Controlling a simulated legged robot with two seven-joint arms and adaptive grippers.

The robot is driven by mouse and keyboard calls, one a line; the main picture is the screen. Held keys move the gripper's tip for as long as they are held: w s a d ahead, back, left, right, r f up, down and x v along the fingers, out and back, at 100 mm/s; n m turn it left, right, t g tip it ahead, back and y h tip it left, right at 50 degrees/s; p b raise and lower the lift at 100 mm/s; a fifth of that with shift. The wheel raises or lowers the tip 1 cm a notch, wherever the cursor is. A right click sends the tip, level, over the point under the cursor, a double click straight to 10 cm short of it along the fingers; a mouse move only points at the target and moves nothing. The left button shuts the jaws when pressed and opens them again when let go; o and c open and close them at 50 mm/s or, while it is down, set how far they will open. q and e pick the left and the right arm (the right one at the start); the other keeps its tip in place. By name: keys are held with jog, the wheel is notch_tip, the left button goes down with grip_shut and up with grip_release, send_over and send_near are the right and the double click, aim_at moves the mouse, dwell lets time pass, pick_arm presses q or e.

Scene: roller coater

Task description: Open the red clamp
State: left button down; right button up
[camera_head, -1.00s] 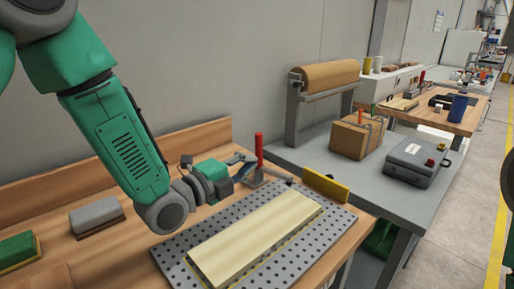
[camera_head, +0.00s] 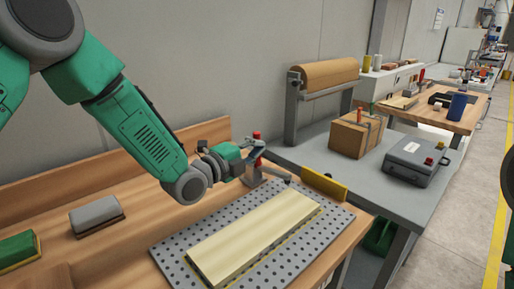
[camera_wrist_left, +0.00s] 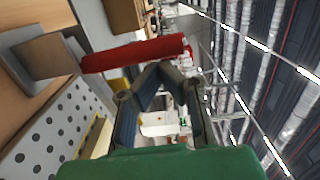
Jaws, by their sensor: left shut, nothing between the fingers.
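The red clamp's handle (camera_head: 257,135) stands upright at the back edge of the perforated plate in the head view; only its top shows clearly. Its metal arm (camera_head: 277,172) reaches right over the plate. My left gripper (camera_head: 256,151) is at the handle and hides its lower part. In the left wrist view the red handle (camera_wrist_left: 135,53) lies across the picture just beyond the fingers of my left gripper (camera_wrist_left: 172,76). The fingers are shut with nothing between them. I cannot tell whether they touch the handle. My right gripper is not in view.
A pale board (camera_head: 250,238) lies on the perforated plate (camera_head: 172,256) on the wooden bench. A yellow block (camera_head: 325,186) stands at the plate's back right. A grey-brown block (camera_head: 96,215) and a green one (camera_head: 17,251) lie left. A grey wall is close behind.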

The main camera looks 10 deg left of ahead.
pick_arm(q)
jog(key=shift+d+r, duration=0.1)
jog(key=w+a+n, duration=0.4)
jog(key=a+n, duration=0.2)
jog(key=n, duration=0.2)
jog(key=shift+w+a+n+p, duration=0.15)
jog(key=shift+a+n+p, duration=0.2)
jog(key=shift+a+n, duration=0.05)
dwell(0.5)
dwell(0.5)
